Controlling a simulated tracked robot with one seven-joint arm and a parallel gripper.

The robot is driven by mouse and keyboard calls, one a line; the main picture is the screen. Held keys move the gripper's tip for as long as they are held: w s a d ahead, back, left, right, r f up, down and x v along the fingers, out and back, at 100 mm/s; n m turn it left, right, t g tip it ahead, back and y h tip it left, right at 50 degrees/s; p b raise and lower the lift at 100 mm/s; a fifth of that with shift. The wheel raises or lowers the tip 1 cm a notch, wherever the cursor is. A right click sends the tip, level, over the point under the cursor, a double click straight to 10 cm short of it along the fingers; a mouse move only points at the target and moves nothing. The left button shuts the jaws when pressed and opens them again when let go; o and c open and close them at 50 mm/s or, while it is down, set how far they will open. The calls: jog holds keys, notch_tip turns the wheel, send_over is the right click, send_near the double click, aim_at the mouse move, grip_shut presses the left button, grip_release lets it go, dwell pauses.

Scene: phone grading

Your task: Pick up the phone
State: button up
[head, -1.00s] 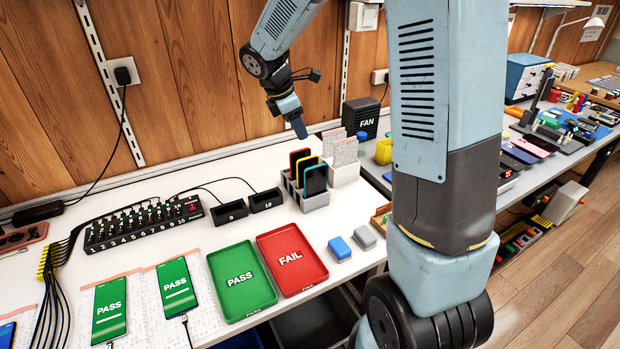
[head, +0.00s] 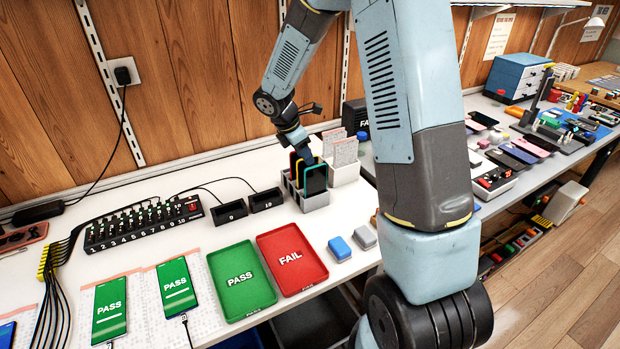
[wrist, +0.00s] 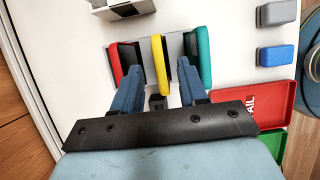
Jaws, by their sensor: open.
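A grey rack (head: 317,201) on the white table holds three upright phones. They are a red-edged phone (wrist: 116,64), a yellow-edged phone (wrist: 159,62) and a teal-edged phone (wrist: 203,55). In the head view the teal-edged phone (head: 316,181) stands in front and my gripper (head: 305,157) comes down over the rack, hiding most of the yellow one. In the wrist view my gripper (wrist: 158,74) is open, with one blue finger on each side of the yellow-edged phone. The left finger is close to the red-edged phone and the right finger close to the teal-edged one. I cannot tell whether they touch.
A white holder with papers (head: 345,172) stands right behind the rack. A green PASS tray (head: 262,299), a red FAIL tray (head: 316,277) and small blue (head: 339,248) and grey (head: 363,237) blocks lie in front. Two phones reading PASS (head: 109,309) lie at front left.

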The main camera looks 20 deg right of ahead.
jog(key=x, duration=0.5)
jog(key=shift+w+f, duration=0.1)
jog(key=shift+f, duration=0.05)
grip_shut()
dwell(0.6)
